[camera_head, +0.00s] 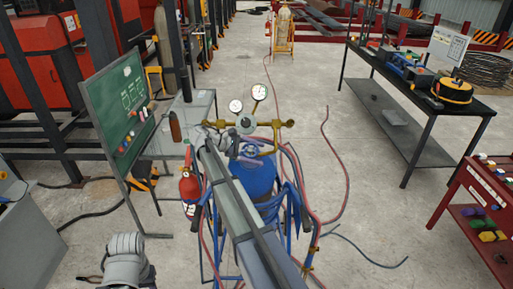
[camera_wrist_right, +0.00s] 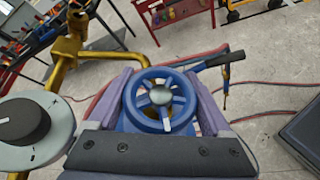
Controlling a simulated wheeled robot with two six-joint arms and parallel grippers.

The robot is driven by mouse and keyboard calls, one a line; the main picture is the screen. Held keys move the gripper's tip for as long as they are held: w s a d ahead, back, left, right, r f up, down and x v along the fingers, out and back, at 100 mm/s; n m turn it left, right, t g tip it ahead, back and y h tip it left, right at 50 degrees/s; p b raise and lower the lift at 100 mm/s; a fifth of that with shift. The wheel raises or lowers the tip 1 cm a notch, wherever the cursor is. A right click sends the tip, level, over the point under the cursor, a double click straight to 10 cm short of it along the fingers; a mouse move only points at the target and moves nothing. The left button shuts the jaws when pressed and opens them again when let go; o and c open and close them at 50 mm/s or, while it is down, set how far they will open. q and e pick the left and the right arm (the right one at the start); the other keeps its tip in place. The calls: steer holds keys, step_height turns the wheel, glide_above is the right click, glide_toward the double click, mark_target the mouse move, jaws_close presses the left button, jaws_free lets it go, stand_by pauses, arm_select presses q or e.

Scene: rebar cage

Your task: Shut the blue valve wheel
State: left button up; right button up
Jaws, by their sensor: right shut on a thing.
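The blue valve wheel (camera_wrist_right: 158,101) is spoked, with a grey hub, and fills the middle of the right wrist view. My right gripper (camera_wrist_right: 159,82) has one finger on each side of the wheel and is shut on its rim. In the head view, my right arm reaches up to the top of the blue gas cylinder (camera_head: 257,178), where the wheel is small and partly hidden. The brass regulator with two round gauges (camera_head: 258,92) sits just above it. My left gripper is out of view.
A red extinguisher (camera_head: 190,186) and a green board (camera_head: 120,110) stand left of the cylinder. Red hoses (camera_head: 347,178) lie on the floor to the right. A dark workbench (camera_head: 425,105) and a red cart (camera_head: 487,205) stand farther right, with clear floor between.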

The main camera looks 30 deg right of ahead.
steer(key=shift+s+a+f+m+g+y+p, duration=0.1)
steer(key=shift+m+g+y+p, duration=0.45)
steer(key=shift+m+y, duration=0.25)
steer(key=shift+s+a+m+g+y+p, duration=0.1)
steer(key=shift+m+g+y+p, duration=0.4)
steer(key=shift+m+y, duration=0.25)
steer(key=shift+f, duration=0.1)
steer(key=o, duration=1.2)
steer(key=shift+c, duration=0.2)
steer(key=shift+a, duration=0.1)
